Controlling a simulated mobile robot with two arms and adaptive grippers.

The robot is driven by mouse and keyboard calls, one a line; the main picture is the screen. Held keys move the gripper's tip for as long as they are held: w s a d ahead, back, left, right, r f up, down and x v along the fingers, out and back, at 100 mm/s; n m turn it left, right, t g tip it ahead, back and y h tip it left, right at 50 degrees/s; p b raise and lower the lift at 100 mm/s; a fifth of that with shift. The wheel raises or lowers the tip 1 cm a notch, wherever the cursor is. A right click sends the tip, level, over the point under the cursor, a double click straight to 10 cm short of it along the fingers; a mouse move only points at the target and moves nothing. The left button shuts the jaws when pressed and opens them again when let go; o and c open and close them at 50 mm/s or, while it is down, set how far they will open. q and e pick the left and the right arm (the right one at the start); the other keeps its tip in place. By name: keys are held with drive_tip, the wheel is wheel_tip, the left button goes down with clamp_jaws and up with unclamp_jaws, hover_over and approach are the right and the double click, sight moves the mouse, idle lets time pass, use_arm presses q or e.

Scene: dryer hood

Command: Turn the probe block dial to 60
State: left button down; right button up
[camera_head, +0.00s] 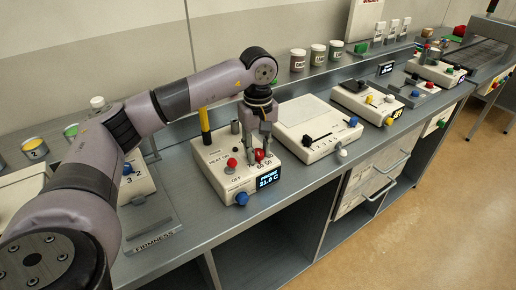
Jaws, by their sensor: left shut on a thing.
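The probe block (213,174) is a cream box on the bench, with a blue-lit display (267,180) reading about 21.0 C. Its red dial (260,156) stands at the right of its top, with printed numbers beside it that look like 60 and 50. My left gripper (258,158) comes down from above, its fingers shut around the red dial. The fingers partly hide the dial, so I cannot tell its pointer setting. My right gripper is not in view.
A flat cream device (312,124) with a black slider is close on the right. Several labelled jars (317,54) line the back shelf. The bench's front edge is near the block.

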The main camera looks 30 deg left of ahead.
sight(257, 151)
use_arm(q)
drive_tip(key=c, duration=1.2)
unclamp_jaws()
drive_tip(key=shift+c, duration=0.2)
drive_tip(key=shift+r, duration=0.15)
wheel_tip(257, 151, up, 12)
drive_tip(key=shift+f, duration=0.2)
